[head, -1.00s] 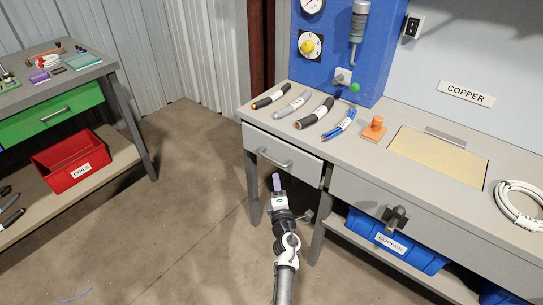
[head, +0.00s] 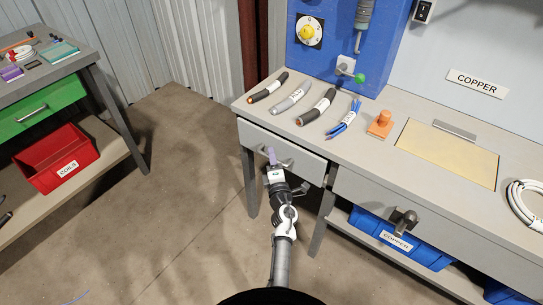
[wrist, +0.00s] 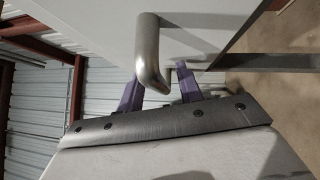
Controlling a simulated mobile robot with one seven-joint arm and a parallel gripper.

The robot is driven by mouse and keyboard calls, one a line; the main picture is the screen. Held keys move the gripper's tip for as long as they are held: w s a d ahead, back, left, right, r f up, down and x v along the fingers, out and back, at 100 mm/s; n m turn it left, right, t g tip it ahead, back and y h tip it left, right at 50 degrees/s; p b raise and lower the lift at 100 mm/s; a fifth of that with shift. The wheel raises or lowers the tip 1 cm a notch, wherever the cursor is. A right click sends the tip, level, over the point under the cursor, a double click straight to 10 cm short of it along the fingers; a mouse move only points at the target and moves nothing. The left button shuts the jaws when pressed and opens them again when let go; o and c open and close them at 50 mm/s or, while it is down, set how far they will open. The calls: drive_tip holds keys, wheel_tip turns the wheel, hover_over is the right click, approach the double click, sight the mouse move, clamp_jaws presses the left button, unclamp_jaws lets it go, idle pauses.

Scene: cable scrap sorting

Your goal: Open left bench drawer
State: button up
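The left bench drawer (head: 308,163) has a pale grey front and looks closed, under the left end of the grey bench top. My gripper (head: 271,156) is at the drawer front, by the metal handle, and partly hides it. In the wrist view, the curved metal handle (wrist: 150,50) comes down between the two purple fingers of my gripper (wrist: 160,88). The fingers stand apart with gaps visible around the handle, and I see no clear grip on it. The drawer front (wrist: 90,25) shows behind the handle.
Several cable pieces and an orange-handled tool (head: 380,124) lie on the bench top (head: 345,155). A dark clamp-like fixture (head: 403,219) sticks out at the right. A blue bin (head: 375,228) is on the lower shelf. The floor (head: 180,190) to the left is clear.

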clamp_jaws()
drive_tip(key=shift+s, duration=0.2)
